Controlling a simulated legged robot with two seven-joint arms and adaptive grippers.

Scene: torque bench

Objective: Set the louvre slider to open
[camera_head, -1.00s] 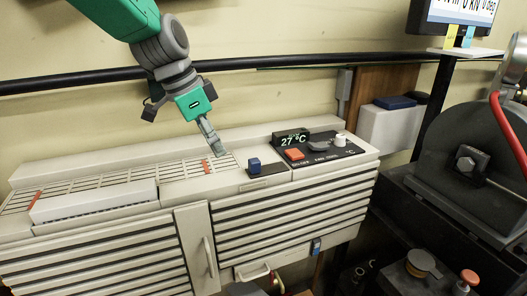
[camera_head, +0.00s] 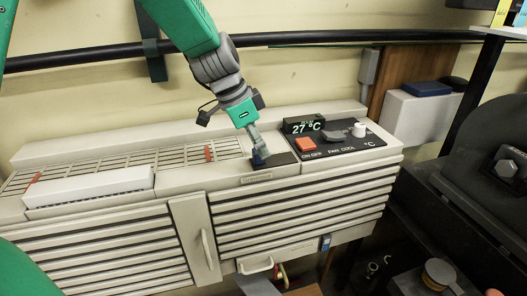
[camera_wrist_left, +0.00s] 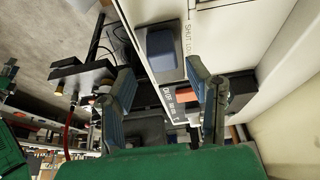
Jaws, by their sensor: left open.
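The louvre slider is a blue block-shaped knob (camera_head: 260,160) on a dark plate (camera_head: 280,161) on top of the cream unit. In the left wrist view the blue knob (camera_wrist_left: 163,52) stands near the fingertips, roughly in line with the gap between them. The label beside its plate partly reads "SHUT LOU". My left gripper (camera_head: 257,146) is at the knob in the head view and covers part of it. In the left wrist view its two fingers (camera_wrist_left: 161,75) are spread apart with nothing gripped. I cannot tell whether they touch the knob.
A control panel (camera_head: 357,150) with a "27 °C" display (camera_head: 303,124), an orange button (camera_head: 306,144) and a white knob (camera_head: 359,130) lies right of the slider. A white block (camera_head: 90,185) rests on the grille at the left. A black pipe (camera_head: 330,37) runs along the wall.

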